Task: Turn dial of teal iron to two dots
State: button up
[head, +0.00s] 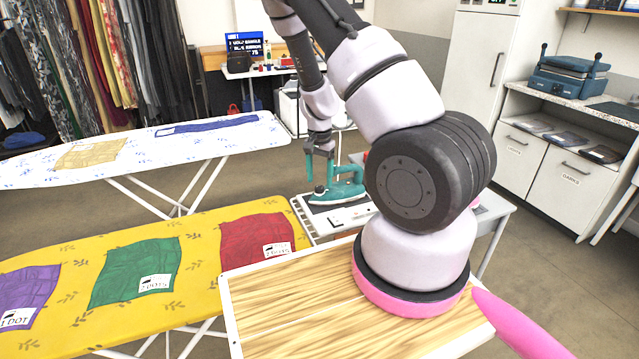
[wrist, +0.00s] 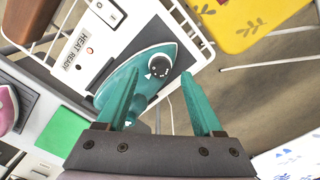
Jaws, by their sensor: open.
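The teal iron (head: 345,188) rests on a white station behind the wooden board in the head view. In the wrist view the iron (wrist: 133,68) shows its black dial (wrist: 158,66) with a white mark. The dial's dots are too small to read. My gripper (head: 320,172) is over the iron, pointing down. In the wrist view its teal fingers (wrist: 161,74) are open and empty, one on each side of the dial in the picture. I cannot tell how far the tips are above the dial.
A white panel marked HEAT READY (wrist: 76,48) lies beside the iron. A pink iron (wrist: 8,108) and a green square (wrist: 62,130) are at the left. The yellow ironing board (head: 200,220) holds purple, green and red cloths. A white board (head: 60,165) stands behind it.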

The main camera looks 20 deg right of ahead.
aim_at(319, 189)
jog(key=shift+f, duration=1.1)
grip_shut()
jog(key=shift+m, duration=0.3)
jog(key=m, duration=1.1)
